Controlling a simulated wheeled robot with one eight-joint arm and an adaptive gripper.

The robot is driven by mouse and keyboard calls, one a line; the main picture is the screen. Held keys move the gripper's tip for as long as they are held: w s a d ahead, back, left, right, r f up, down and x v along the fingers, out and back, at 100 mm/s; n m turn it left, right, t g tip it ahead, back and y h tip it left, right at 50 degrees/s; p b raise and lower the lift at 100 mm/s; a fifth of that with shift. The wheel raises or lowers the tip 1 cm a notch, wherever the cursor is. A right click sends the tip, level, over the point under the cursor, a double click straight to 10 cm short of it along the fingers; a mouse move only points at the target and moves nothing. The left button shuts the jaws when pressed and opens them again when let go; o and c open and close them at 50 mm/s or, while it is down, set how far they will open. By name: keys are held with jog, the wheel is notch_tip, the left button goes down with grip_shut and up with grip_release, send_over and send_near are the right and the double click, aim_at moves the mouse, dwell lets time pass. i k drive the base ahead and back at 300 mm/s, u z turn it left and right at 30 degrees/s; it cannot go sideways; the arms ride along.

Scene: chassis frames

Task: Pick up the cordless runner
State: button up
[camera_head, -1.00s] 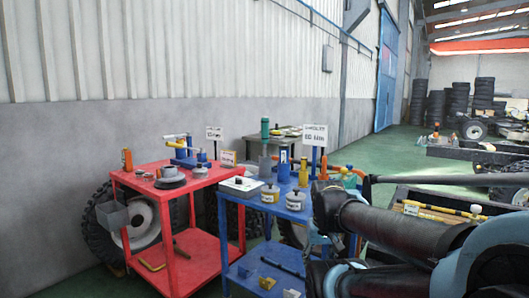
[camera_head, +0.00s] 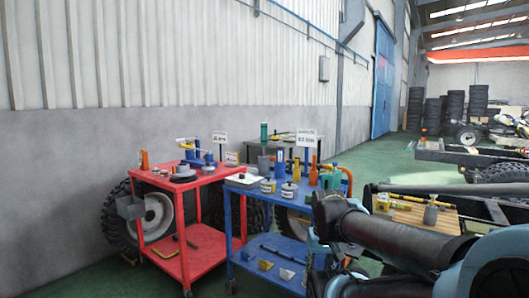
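I cannot tell which small item is the cordless runner. A blue tool with a yellow bar (camera_head: 190,147) sits on the red cart (camera_head: 178,264), near the back of its top. The blue cart (camera_head: 262,208) carries bottles, lidded pots and small signs on top, with small yellow pieces on its lower shelf. My dark arm links fill the lower right, in front of the blue cart's right end. They hide part of that end. My gripper does not show.
Large tyres (camera_head: 115,221) stand behind the carts, against the wall. A wooden-topped surface (camera_head: 410,215) with small items lies to the right, partly behind my arm. A low chassis frame (camera_head: 455,156) stands further back. Green floor is open between the wall and the chassis frame.

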aim_at(263, 125)
jog(key=z, duration=0.05)
jog(key=k, duration=0.4)
jog(key=u, duration=0.65)
jog(key=i, duration=1.9)
jog(key=z, duration=0.65)
